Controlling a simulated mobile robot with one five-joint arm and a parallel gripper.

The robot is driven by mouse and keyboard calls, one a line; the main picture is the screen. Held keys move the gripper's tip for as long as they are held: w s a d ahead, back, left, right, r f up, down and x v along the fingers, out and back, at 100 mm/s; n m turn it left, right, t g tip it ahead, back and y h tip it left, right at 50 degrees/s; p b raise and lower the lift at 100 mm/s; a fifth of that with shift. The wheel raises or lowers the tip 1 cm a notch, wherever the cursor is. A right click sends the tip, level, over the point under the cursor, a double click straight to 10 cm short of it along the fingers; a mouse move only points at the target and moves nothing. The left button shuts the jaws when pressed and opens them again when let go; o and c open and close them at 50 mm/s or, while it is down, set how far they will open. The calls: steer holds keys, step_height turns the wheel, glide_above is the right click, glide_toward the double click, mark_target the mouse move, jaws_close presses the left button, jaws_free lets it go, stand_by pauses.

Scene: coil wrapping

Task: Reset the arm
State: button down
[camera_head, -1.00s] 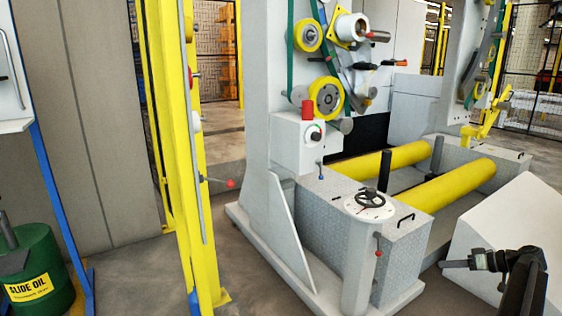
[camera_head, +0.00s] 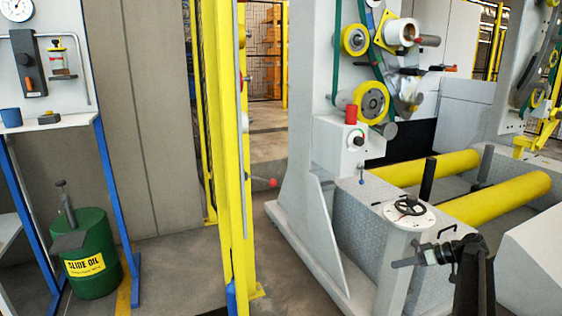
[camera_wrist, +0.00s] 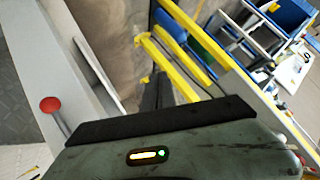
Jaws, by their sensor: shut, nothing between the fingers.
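My gripper (camera_head: 408,262) shows at the lower right of the head view, at the end of my dark arm, its jaws pointing left. It is shut and empty. In the picture it overlaps the grey pedestal below the handwheel (camera_head: 409,207); I cannot tell how far apart they are. The wrist view shows a dark part of my own arm across the bottom, with a small lit indicator. A red ball knob (camera_wrist: 50,104) on a thin rod shows at its left.
The coil wrapping machine (camera_head: 312,150) with yellow rollers (camera_head: 500,200) fills the right. A yellow post (camera_head: 235,150) stands mid-left. A green slide oil drum (camera_head: 92,255) stands beside a blue-legged bench (camera_head: 112,190) at left. Bare floor (camera_head: 185,270) lies between drum and post.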

steer(key=s+a+f+n+g+h+p, duration=0.1)
steer(key=s+a+f+g, duration=0.1)
steer(key=a, duration=1.2)
steer(key=s+a+f+n+g+h+p, duration=0.1)
steer(key=s+a+f+g, duration=0.15)
steer(key=a, duration=1.15)
steer(key=s+a+f+m+g+h, duration=0.25)
steer(key=s+a+h, duration=0.35)
steer(key=s, duration=0.4)
steer(key=s+d+f+m+t+h, duration=0.1)
steer(key=s+d+m+h, duration=0.1)
steer(key=d+m, duration=0.3)
step_height(320, 180, up, 38)
steer(key=p, duration=3.8)
steer(key=shift+s+a, duration=0.2)
steer(key=shift+a, duration=0.1)
